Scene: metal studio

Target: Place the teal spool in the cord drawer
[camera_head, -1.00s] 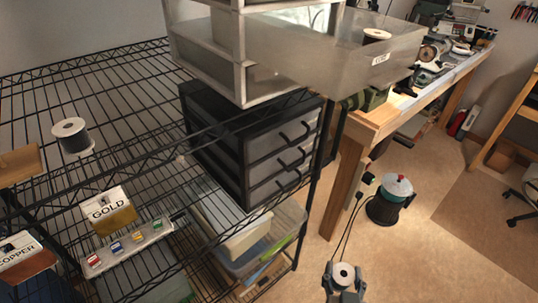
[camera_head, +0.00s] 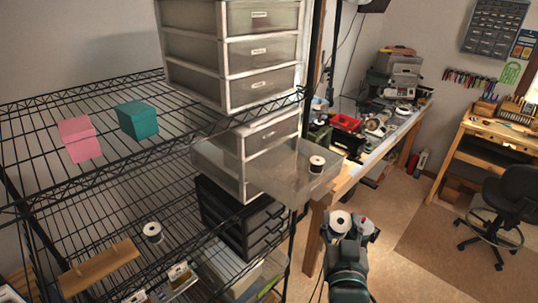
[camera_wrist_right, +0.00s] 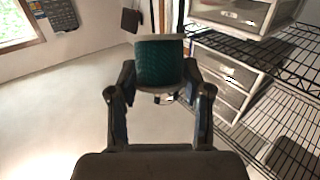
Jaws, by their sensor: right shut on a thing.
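The teal spool (camera_wrist_right: 160,62) is held between the two fingers of my right gripper (camera_wrist_right: 160,77) in the wrist view. In the head view only its pale round end (camera_head: 340,220) shows clearly, at the top of my right gripper (camera_head: 351,228). The cord drawer (camera_head: 299,180) is a translucent drawer pulled out from the lower drawer unit on the wire rack. A spool with a white end (camera_head: 316,162) stands inside it near the front. My right gripper is in front of the drawer, to its lower right in the picture. My left gripper is out of view.
The wire rack (camera_head: 96,180) holds a pink box (camera_head: 79,139), a teal box (camera_head: 138,120), another spool (camera_head: 153,232) and a closed drawer unit (camera_head: 249,52) above. A cluttered workbench (camera_head: 350,172) stands behind the drawer. A chair (camera_head: 507,200) is at the right.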

